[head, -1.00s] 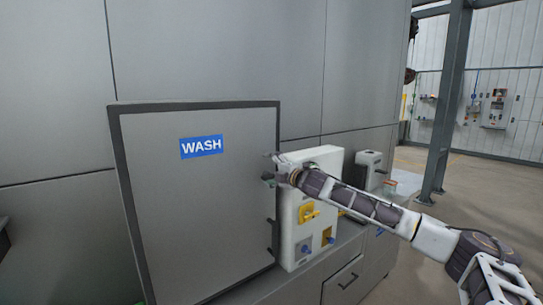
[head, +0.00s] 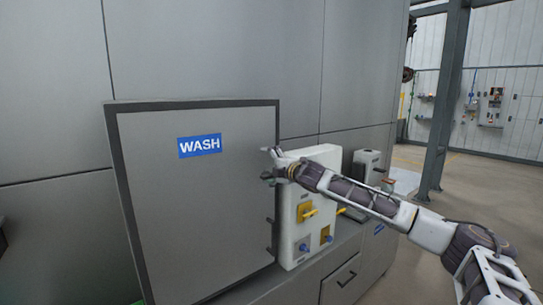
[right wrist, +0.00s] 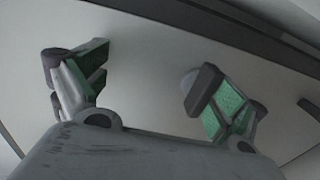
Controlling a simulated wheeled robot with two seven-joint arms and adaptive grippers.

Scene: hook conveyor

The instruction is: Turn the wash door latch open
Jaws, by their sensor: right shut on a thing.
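The wash door (head: 190,215) is a grey panel with a dark frame and a blue WASH label (head: 200,146). It looks closed against the cabinet. My right gripper (head: 268,163) is at the door's right edge, one finger above the other, shut on the wash door latch. The gripper hides most of the latch in the head view. In the right wrist view, the green-padded fingers (right wrist: 145,88) stand apart in front of the pale door surface. A rounded grey piece (right wrist: 188,78) shows beside the right finger; I cannot tell whether it is the latch. My left gripper is not in view.
A steel post (head: 441,120) and open floor lie to the right.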

